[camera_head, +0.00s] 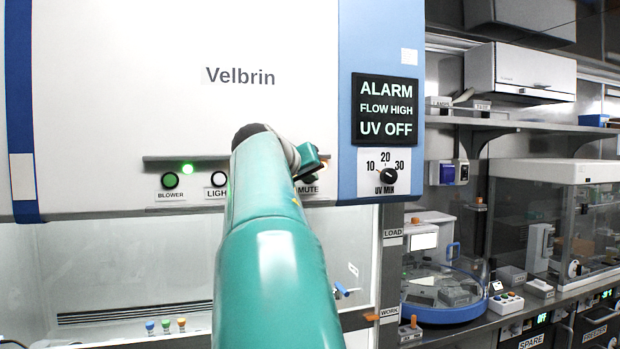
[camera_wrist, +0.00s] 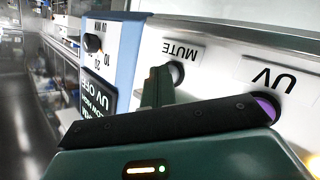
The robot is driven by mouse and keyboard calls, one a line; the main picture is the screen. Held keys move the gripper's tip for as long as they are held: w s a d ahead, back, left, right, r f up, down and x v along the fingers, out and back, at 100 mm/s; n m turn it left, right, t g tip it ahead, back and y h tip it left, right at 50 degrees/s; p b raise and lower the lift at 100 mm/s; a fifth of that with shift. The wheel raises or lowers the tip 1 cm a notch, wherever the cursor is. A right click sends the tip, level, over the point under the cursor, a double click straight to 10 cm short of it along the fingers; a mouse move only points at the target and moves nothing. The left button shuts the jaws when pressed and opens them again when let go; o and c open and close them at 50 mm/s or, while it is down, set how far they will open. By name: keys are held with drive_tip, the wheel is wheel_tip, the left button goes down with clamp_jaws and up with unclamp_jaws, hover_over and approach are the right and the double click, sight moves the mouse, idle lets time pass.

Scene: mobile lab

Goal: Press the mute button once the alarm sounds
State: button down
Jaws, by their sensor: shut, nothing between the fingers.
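The cabinet display (camera_head: 386,109) reads ALARM, FLOW HIGH, UV OFF. The MUTE label (camera_head: 308,189) shows past my arm in the head view, and the button above it is mostly hidden by the arm. In the wrist view, which is upside down, the dark round mute button (camera_wrist: 177,73) sits beside its MUTE label (camera_wrist: 182,50). My gripper (camera_wrist: 156,86) is shut and empty, its fingertips right at the mute button and overlapping its edge. I cannot tell whether they touch or press it. In the head view the gripper end (camera_head: 308,160) is at the panel.
The blower button (camera_head: 170,181) and light button (camera_head: 219,179) are left of my arm. The purple UV button (camera_wrist: 267,107) is close to my gripper in the wrist view. The UV timer knob (camera_head: 388,176) is right of it. Shelves and bench equipment stand further right.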

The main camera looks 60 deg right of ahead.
drive_tip(key=shift+s+a, duration=0.6)
drive_tip(key=shift+a, duration=0.05)
drive_tip(key=s+a, duration=0.3)
drive_tip(key=shift+s+a, duration=0.25)
idle(0.3)
idle(0.7)
